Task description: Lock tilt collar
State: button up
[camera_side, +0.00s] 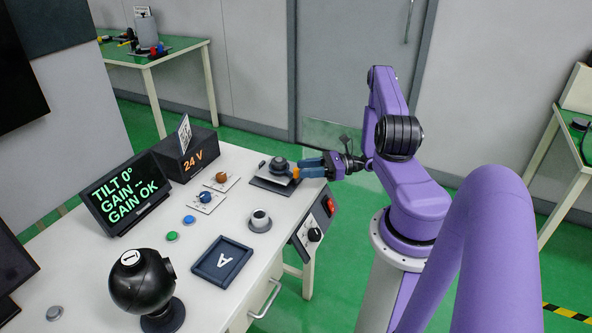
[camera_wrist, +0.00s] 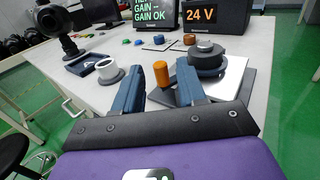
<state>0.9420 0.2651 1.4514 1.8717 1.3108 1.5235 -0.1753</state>
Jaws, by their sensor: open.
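A dark round collar (camera_side: 279,164) sits on a flat plate (camera_side: 262,183) at the far right part of the white table. The collar also shows in the wrist view (camera_wrist: 206,58), right of centre, as a stacked grey and black disc. An orange upright handle (camera_wrist: 161,74) stands at the collar's left side in the wrist view. My gripper (camera_side: 299,168) is at the collar's handle side. Its two blue fingers are open, and the handle appears between or just beyond their tips in the wrist view (camera_wrist: 158,68). I cannot tell whether either finger touches it.
A screen (camera_side: 125,192) reads "TILT 0°, GAIN --, GAIN OK". A 24 V box (camera_side: 187,155), orange knob (camera_side: 221,177), blue knob (camera_side: 205,197), white-topped cylinder (camera_side: 260,218), tray marked A (camera_side: 221,264) and black ball device (camera_side: 142,282) stand on the table.

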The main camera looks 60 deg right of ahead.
aim_at(296, 169)
jog(key=shift+x, duration=1.85)
grip_shut()
jog(key=m+t+h, duration=0.1)
jog(key=a+m+h, duration=0.1)
jog(key=h, duration=0.1)
jog(key=shift+w+a+t, duration=0.3)
jog(key=shift+w+t, duration=0.05)
jog(key=shift+t, duration=0.05)
jog(key=shift+w+a+m+t+h, duration=0.3)
jog(key=shift+m+h, duration=0.35)
jog(key=shift+h, duration=0.25)
jog(key=shift+w+a+m+t+h, duration=0.15)
jog(key=shift+a+m+t+h, duration=0.15)
jog(key=shift+m+h, duration=0.5)
